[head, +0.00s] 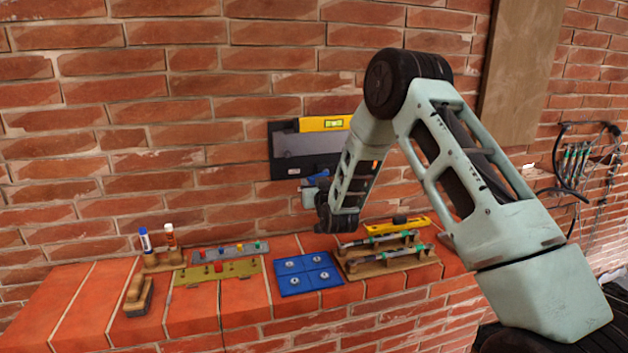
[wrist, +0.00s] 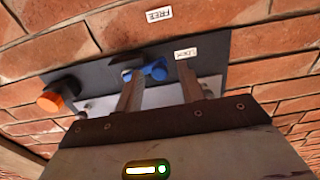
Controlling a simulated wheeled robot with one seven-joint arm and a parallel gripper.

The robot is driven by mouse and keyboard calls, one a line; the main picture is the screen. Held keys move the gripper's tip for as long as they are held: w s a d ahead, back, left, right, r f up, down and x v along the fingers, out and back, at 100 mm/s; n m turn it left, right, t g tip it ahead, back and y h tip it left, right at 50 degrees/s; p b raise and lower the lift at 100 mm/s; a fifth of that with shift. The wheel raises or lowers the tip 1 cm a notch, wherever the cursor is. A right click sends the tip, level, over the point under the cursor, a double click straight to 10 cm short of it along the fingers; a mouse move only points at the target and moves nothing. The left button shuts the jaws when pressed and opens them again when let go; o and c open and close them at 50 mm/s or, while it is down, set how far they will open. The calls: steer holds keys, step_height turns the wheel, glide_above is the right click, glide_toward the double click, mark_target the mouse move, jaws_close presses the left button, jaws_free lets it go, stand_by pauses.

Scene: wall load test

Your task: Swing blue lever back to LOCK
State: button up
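The blue lever (wrist: 155,71) is mounted on a dark plate (wrist: 95,76) on the brick wall. It also shows in the head view (head: 318,175), just above my gripper. A FREE label (wrist: 159,14) is on the brick above the plate, and a LOCK label (wrist: 186,53) is at the plate's upper edge, right of the lever. My gripper (wrist: 158,72) is open, its two fingers apart. In the wrist view the lever's rounded blue end appears between the fingertips, close to the left finger, which hides part of it. I cannot tell whether they touch.
An orange knob (wrist: 56,98) sticks out left of the lever. A yellow level (head: 322,124) is at the plate's top. Below, a brick ledge holds a blue board (head: 305,273), a wooden rack (head: 390,266), a green strip (head: 217,271) and markers (head: 146,240).

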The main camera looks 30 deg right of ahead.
steer(key=shift+w+d, duration=0.1)
steer(key=shift+w, duration=0.15)
jaws_close()
steer(key=shift+b, duration=0.45)
steer(key=shift+r+m+b, duration=0.15)
steer(key=shift+m+b, duration=0.65)
steer(key=shift+b, duration=0.2)
steer(key=shift+r+m+b, duration=0.4)
steer(key=shift+r+m, duration=0.05)
steer(key=shift+m, duration=0.15)
jaws_free()
